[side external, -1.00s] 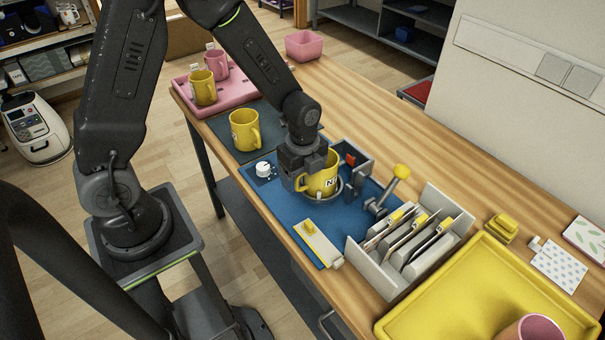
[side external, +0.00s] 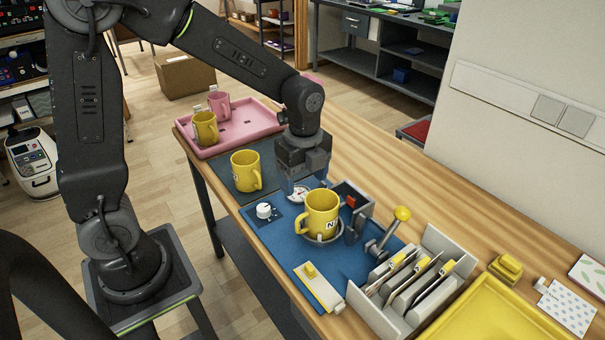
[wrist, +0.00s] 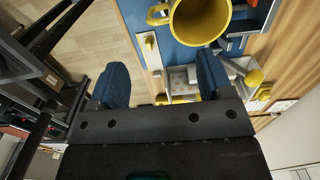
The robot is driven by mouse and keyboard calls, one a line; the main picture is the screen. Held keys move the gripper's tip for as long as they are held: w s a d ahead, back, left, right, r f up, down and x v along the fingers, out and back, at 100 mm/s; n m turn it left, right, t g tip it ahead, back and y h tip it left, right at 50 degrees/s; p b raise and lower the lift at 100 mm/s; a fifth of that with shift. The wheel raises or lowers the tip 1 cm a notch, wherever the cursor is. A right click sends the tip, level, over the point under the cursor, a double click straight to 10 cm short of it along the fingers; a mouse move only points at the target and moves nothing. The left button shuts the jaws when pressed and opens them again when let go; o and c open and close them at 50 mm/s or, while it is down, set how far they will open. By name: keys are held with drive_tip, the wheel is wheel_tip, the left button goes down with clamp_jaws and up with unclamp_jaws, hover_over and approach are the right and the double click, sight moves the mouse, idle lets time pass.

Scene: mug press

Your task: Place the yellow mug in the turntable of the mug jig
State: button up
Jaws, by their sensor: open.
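A yellow mug (side external: 319,213) with a small white label marked N stands upright in the round turntable (side external: 322,240) of the mug jig on the blue mat (side external: 278,225). Its handle points left in the side view. In the wrist view the same mug (wrist: 198,20) shows its open mouth at the top of the picture. My gripper (side external: 300,178) is open and empty, behind and above the mug and apart from it. In the wrist view the two blue-padded fingers (wrist: 163,88) are spread with nothing between them.
Another yellow mug (side external: 246,171) stands on a dark mat. A pink tray (side external: 240,125) holds a yellow and a pink mug. A yellow-knobbed lever (side external: 401,214), a grey card rack (side external: 380,318) and a yellow tray (side external: 480,315) lie to the right. The table's back right is clear.

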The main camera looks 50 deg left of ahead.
drive_tip(key=s+r+n+t, duration=0.5)
drive_tip(key=s+r+n, duration=0.6)
drive_tip(key=n, duration=0.7)
drive_tip(key=s, duration=0.3)
drive_tip(key=shift+s+d+r+t, duration=0.2)
drive_tip(key=shift+s+r+t, duration=0.05)
drive_tip(key=shift+r+t, duration=0.05)
